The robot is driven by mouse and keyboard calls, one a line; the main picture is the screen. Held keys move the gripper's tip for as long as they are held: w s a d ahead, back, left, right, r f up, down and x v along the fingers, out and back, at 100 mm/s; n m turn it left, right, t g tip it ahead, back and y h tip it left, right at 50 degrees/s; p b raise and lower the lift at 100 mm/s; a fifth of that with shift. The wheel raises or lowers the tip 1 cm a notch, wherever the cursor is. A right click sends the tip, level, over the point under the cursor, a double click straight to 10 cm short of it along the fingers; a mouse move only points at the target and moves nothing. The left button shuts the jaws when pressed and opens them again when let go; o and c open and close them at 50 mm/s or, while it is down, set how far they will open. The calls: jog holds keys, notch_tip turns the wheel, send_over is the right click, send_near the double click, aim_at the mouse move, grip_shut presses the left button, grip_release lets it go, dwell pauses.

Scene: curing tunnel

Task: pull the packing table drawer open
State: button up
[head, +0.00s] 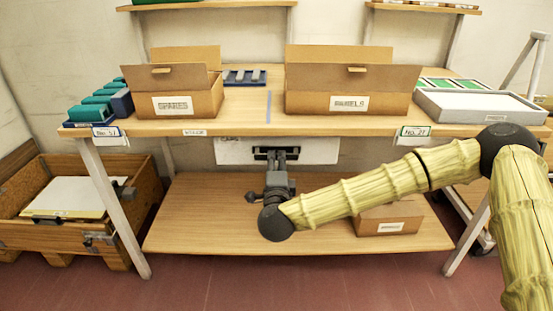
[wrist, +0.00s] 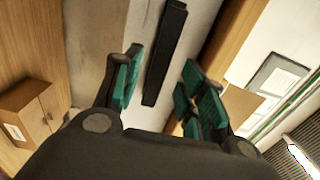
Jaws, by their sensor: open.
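The packing table (head: 235,129) has a wood top, and its drawer (head: 322,151) shows as a pale front panel just under the top edge. The drawer looks closed. Its dark bar handle (head: 292,150) sits near the middle of the panel, partly hidden by my gripper (head: 277,162). In the wrist view the handle (wrist: 165,50) runs lengthwise between the green-padded fingers of my gripper (wrist: 163,85), with visible space on both sides. The fingers are open and hold nothing. I cannot tell whether the handle is within fingertip depth.
Two open cardboard boxes (head: 190,105) (head: 340,103) stand on the top, with teal bins (head: 92,112) at left and a grey tray (head: 480,115) at right. A small carton (head: 390,226) sits on the lower shelf (head: 210,225). A wooden crate (head: 60,232) stands at left. Red floor is clear in front.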

aim_at(276, 158)
jog(key=shift+w, duration=2.15)
grip_shut()
